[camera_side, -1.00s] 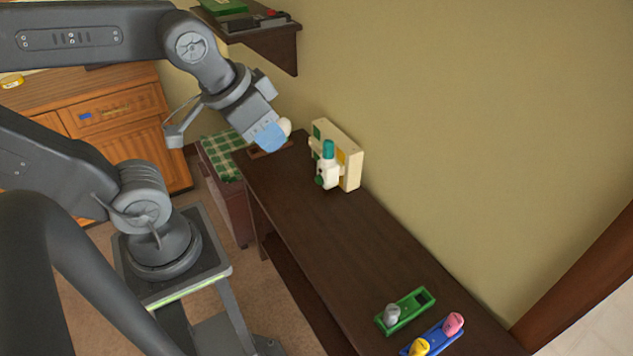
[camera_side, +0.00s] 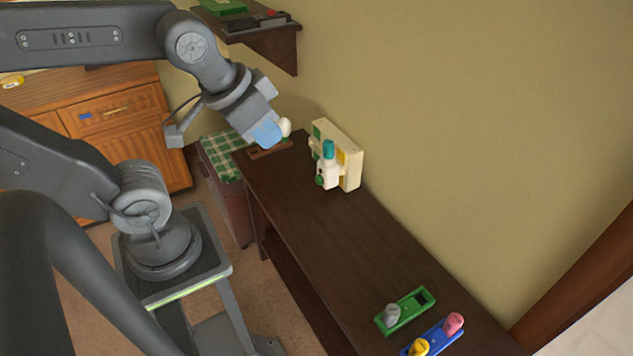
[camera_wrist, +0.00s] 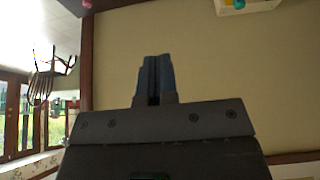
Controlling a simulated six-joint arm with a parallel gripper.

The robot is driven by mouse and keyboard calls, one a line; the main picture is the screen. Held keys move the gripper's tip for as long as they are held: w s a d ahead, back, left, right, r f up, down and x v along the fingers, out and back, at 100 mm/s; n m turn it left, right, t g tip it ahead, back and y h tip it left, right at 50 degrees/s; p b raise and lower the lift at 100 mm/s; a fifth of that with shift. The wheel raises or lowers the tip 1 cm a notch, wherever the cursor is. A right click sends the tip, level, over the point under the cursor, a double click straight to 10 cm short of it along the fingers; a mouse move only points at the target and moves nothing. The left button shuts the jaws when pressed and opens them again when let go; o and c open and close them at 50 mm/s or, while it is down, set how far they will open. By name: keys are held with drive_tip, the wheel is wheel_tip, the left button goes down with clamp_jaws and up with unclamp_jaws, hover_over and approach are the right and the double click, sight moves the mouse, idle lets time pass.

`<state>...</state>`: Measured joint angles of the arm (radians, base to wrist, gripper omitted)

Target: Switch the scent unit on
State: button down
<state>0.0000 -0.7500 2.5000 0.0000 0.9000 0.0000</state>
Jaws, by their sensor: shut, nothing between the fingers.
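A cream box-like unit (camera_side: 348,166) stands upright against the wall on the dark table. A white bottle with a teal top (camera_side: 328,168) and a dark green round part is on its front; I take this to be the scent unit. A switch on it is too small to make out. Part of the cream unit (camera_wrist: 256,5) shows at the top right edge of the wrist view. My gripper (camera_side: 267,134) is shut and empty, in the air to the left of the unit and apart from it. Its blue fingers (camera_wrist: 154,76) lie together in the wrist view.
A white rounded object (camera_side: 285,126) and a small brown tray (camera_side: 268,151) are behind my gripper. A green holder (camera_side: 407,314) and a blue holder (camera_side: 436,337) with knob-like pieces lie at the near end. A shelf (camera_side: 262,40) hangs above. The mid-table is clear.

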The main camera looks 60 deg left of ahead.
sight(318, 180)
idle(0.6)
drive_tip(key=w+a+f+n+g+h, duration=0.1)
drive_tip(key=w+a+f+n+h, duration=0.35)
drive_tip(key=w+f+n, duration=0.3)
drive_tip(key=w+a+f+n+g+h, duration=0.1)
drive_tip(key=w+a+f+n+h, duration=0.3)
drive_tip(key=w+a+f+n, duration=0.3)
drive_tip(key=s+a+f+n+t+y, duration=0.1)
drive_tip(key=a+f+n, duration=0.3)
drive_tip(key=f, duration=0.4)
drive_tip(key=s+a+f+n+t+y, duration=0.1)
drive_tip(key=a+f+n, duration=0.3)
drive_tip(key=f, duration=0.5)
drive_tip(key=s+a+f+n+t+y, duration=0.1)
drive_tip(key=s+a+f+n+t, duration=0.1)
drive_tip(key=a+f+n, duration=0.3)
drive_tip(key=shift+s+f+n+t, duration=0.15)
drive_tip(key=shift+f+n+t, duration=0.25)
drive_tip(key=shift+f+n, duration=0.4)
drive_tip(key=shift+s+f+n+t, duration=0.1)
drive_tip(key=shift+f+n+t, duration=0.35)
drive_tip(key=shift+f, duration=0.55)
drive_tip(key=shift+w, duration=0.1)
drive_tip(key=shift+w, duration=4.35)
